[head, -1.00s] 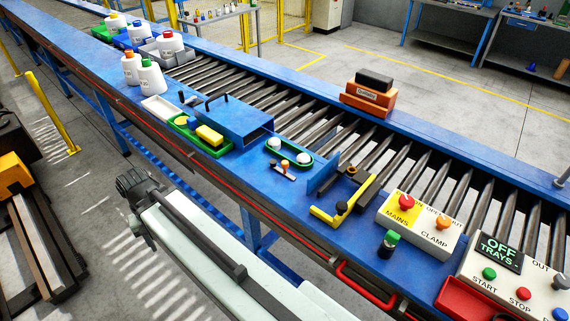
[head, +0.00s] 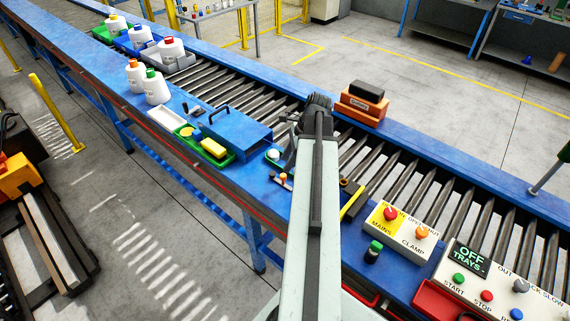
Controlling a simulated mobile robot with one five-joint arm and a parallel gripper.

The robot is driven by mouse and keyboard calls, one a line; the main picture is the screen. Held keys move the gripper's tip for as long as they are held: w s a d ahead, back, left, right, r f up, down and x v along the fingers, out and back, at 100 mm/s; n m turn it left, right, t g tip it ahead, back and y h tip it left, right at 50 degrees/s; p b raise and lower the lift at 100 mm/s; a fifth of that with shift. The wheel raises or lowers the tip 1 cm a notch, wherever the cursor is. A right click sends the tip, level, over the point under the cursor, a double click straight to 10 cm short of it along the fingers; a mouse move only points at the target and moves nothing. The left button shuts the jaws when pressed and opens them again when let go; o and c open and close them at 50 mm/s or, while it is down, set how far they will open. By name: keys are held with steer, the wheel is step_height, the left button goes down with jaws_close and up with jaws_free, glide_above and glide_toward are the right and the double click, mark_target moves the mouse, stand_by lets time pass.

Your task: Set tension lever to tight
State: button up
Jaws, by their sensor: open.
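No lever in the head view carries a readable tension or tight label. A small lever with an orange knob (head: 283,177) stands on the blue bench edge, just left of my arm. My gripper (head: 300,129) is dark and open, at the end of my pale outstretched arm, over the near side of the rollers. Its fingertips are hard to make out. It appears empty, above and to the right of the orange-knobbed lever.
A blue cover with a handle (head: 238,132) and a green tray with a yellow block (head: 214,149) lie to the left. An orange box (head: 366,103) sits on the far rail.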

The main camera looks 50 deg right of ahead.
mark_target(284, 175)
steer(key=f+b, duration=0.4)
steer(key=b, duration=0.1)
steer(key=f+b, duration=0.2)
steer(key=f, duration=0.1)
steer(key=shift+w+a+b, duration=0.3)
steer(key=shift+a, duration=0.05)
steer(key=shift+r, duration=0.1)
steer(key=shift+c, duration=0.2)
jaws_close()
stand_by(0.9)
